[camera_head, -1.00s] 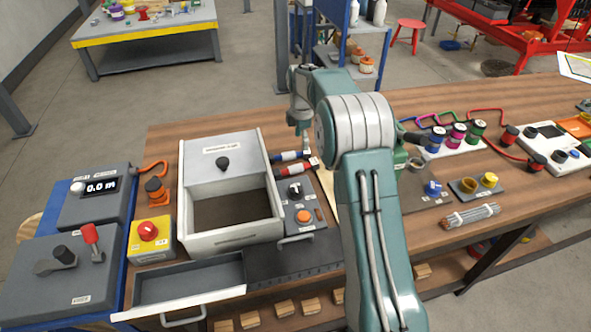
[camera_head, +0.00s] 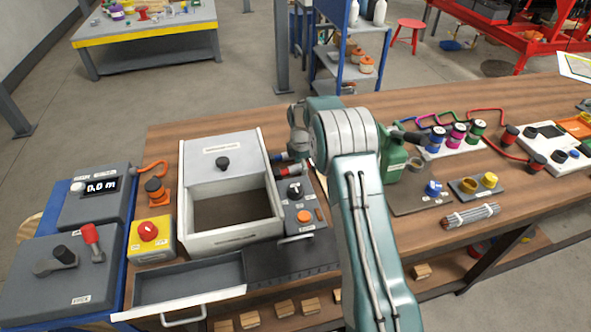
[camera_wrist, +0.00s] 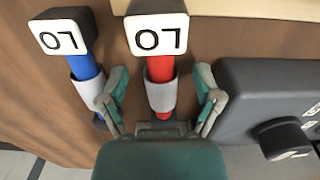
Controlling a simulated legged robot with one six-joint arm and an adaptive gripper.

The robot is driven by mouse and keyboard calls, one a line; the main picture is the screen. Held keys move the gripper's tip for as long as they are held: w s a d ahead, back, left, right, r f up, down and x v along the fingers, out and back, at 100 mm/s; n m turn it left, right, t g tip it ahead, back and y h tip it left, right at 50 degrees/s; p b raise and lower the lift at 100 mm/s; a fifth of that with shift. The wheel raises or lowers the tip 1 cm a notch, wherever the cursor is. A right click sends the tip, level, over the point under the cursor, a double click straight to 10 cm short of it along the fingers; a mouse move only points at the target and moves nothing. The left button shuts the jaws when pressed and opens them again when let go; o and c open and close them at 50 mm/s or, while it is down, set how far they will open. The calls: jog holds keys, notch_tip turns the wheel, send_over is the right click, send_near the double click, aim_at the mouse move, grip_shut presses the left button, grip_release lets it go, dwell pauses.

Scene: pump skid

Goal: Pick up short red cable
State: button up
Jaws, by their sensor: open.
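The short red cable (camera_wrist: 160,70) lies on the wooden bench in the wrist view, with a grey sleeve around its middle and a white "LO" tag at its far end. My gripper (camera_wrist: 160,100) is open, with one finger on each side of the sleeve. I cannot tell whether the fingers touch it. A blue cable (camera_wrist: 84,66) with the same kind of tag and sleeve lies to the left, just outside the left finger. In the head view the red cable (camera_head: 288,170) shows only in part behind my arm, and my fingertips are hidden.
A grey panel with a black knob (camera_wrist: 280,138) stands close to the right of my gripper. A green bottle (camera_head: 393,160) stands right of my arm.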

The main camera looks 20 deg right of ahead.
jog(key=c, duration=1.1)
